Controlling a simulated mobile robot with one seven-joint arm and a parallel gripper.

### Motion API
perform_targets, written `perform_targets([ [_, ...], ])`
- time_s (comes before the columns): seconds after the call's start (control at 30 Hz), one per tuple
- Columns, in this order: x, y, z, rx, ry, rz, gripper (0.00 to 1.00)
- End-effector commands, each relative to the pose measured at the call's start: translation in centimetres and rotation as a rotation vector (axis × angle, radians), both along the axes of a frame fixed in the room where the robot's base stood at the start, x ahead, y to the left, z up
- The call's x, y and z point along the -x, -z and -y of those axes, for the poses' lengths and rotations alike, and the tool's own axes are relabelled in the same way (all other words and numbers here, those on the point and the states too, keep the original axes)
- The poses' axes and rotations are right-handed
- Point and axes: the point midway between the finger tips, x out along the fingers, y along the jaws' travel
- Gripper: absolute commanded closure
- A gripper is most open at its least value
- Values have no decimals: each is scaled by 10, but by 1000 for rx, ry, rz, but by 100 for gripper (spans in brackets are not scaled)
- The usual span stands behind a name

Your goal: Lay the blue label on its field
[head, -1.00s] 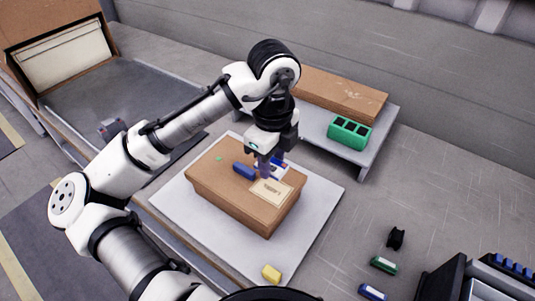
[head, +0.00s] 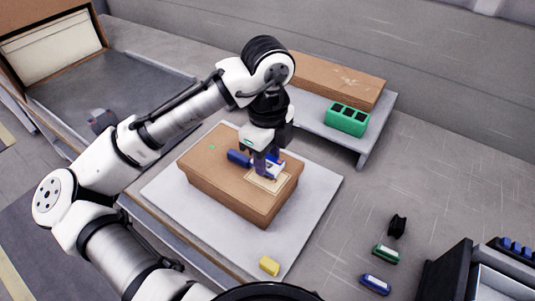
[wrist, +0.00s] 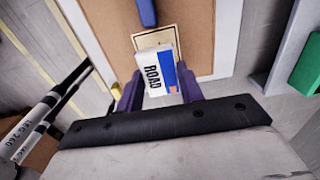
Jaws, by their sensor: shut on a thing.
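The blue label (wrist: 155,72) is a white and blue piece with the word ROAD, held between the two purple fingers of my gripper (wrist: 160,90). In the head view my gripper (head: 266,168) is over the front right part of the brown box (head: 225,192). The field (head: 266,186) is a cream rectangle with a dark outline on the box top. In the wrist view the label covers much of the field (wrist: 172,36), whose far edge shows beyond it. I cannot tell whether the label touches the box top.
A blue item (head: 238,158) lies on the box just left of the field. A yellow block (head: 269,266) sits on the grey board's front corner. A green holder (head: 347,119) stands on the shelf behind. Small green (head: 386,253) and blue (head: 375,284) pieces lie at right.

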Motion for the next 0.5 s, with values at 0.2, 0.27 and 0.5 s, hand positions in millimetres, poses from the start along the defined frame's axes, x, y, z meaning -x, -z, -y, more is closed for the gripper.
perform_targets([
  [0.2, 0, 3, 0, 0, 0, 0, 90],
  [0.27, 0, 5, 0, 1, 0, -1, 90],
  [0.5, 0, 12, 0, 0, 1, -1, 90],
])
